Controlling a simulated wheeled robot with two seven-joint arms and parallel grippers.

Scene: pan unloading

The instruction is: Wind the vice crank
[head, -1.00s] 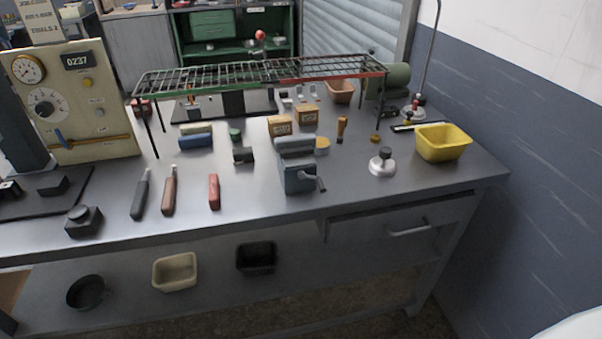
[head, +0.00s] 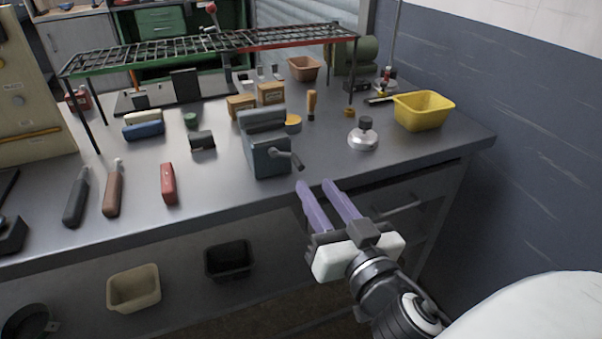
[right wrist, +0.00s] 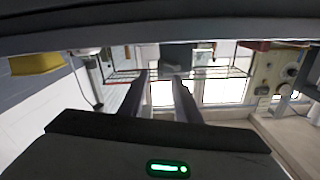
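The grey-blue vice (head: 266,143) stands near the front edge of the workbench in the head view. Its crank (head: 288,159) sticks out at the front right, with a short handle hanging off its end. My right gripper (head: 315,184) is in front of the bench edge, a little below and right of the crank, apart from it. Its two purple fingers are spread and empty, pointing toward the bench. Both fingers also show in the right wrist view (right wrist: 163,78), with a gap between them. My left gripper is not in view.
A round silver-and-black weight (head: 363,137) and a yellow bin (head: 423,110) stand right of the vice. A red block (head: 168,184) lies to its left. A wire rack (head: 215,45) stands behind. A drawer handle (head: 400,205) is under the bench top near my right gripper.

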